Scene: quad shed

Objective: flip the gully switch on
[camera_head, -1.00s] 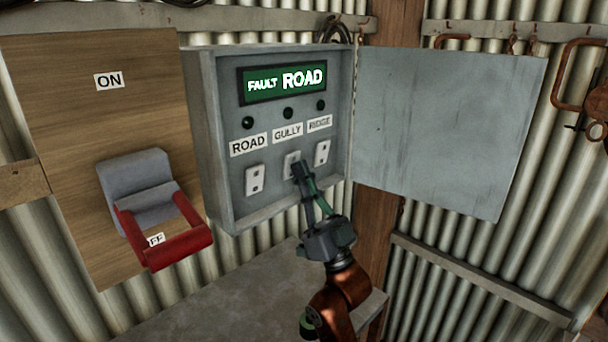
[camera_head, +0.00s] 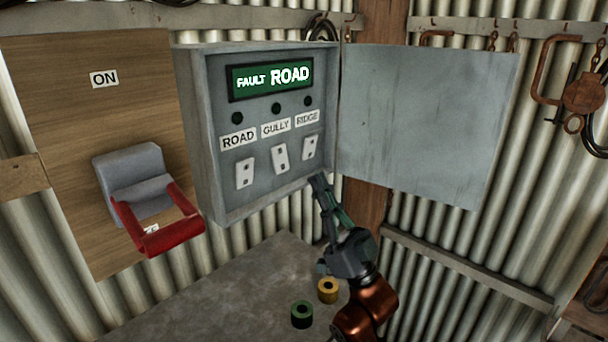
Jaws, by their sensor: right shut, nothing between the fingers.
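The gully switch (camera_head: 280,159) is the middle of three white rockers in the grey switch box, below the GULLY label (camera_head: 276,129). It is in full view and nothing touches it; I cannot tell for certain which way it is set. My right gripper (camera_head: 319,181) is shut and empty. Its fingertips are at the lower right edge of the box, below the ridge switch (camera_head: 310,147) and apart from the gully switch. The road switch (camera_head: 244,173) is on the left. The display (camera_head: 270,78) reads FAULT ROAD. My left gripper is not in view.
The box's open door (camera_head: 425,125) sticks out to the right. A red-handled lever (camera_head: 172,238) stands on a wooden board at left, its handle low. A grey bench (camera_head: 240,290) below carries a green roll (camera_head: 302,314) and a yellow roll (camera_head: 328,290). Dark lamps sit above the labels.

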